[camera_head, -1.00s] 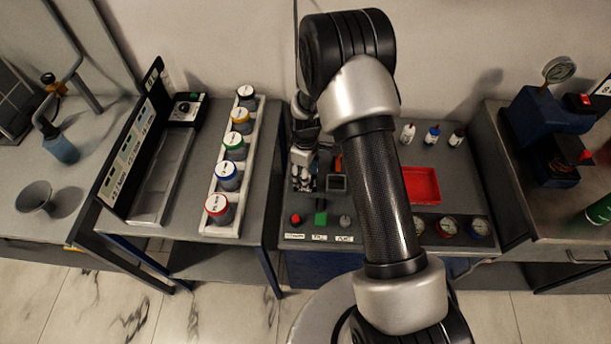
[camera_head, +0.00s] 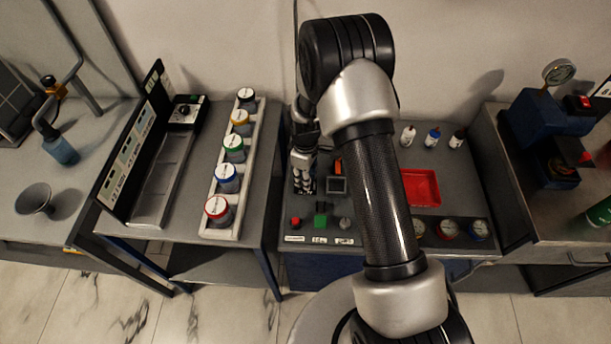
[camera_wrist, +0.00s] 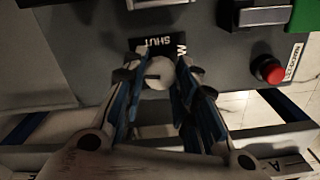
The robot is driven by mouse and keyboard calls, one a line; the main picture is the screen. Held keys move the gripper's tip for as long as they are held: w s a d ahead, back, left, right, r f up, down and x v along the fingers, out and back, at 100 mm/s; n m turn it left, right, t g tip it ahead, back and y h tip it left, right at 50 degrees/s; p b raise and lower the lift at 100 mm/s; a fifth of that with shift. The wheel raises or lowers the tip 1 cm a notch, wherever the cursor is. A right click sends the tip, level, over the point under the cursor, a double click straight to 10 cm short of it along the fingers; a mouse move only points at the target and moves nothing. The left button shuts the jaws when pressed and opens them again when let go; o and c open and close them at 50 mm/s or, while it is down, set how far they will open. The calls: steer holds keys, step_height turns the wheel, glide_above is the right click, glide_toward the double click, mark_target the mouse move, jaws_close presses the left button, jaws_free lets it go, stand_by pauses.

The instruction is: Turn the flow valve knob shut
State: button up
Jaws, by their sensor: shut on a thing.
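The flow valve knob (camera_wrist: 160,74) is a pale round knob with a short dark mark on its face, in the wrist view. A dark plate with the word SHUT (camera_wrist: 158,42) lies just above it there, and part of another label shows to the right. My gripper (camera_wrist: 157,80) is shut on the knob, one blue-sided finger on each side. In the head view my gripper (camera_head: 304,184) points down over the left part of the middle bench, and the knob cannot be made out there.
A red button (camera_wrist: 272,71) sits right of the knob in the wrist view. In the head view, a rack of lidded jars (camera_head: 228,178) stands left, a red tray (camera_head: 421,188) right, gauges (camera_head: 448,229) at the front right. A green block (camera_head: 320,221) stands near the front edge.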

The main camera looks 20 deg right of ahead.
steer(key=shift+m, duration=0.4)
steer(key=shift+c, duration=0.2)
steer(key=m, duration=0.2)
steer(key=shift+m, duration=0.4)
steer(key=m, duration=0.4)
steer(key=shift+m, duration=0.3)
steer(key=m, duration=0.3)
steer(key=shift+m+p, duration=0.3)
steer(key=shift+m, duration=1.8)
steer(key=o, duration=1.1)
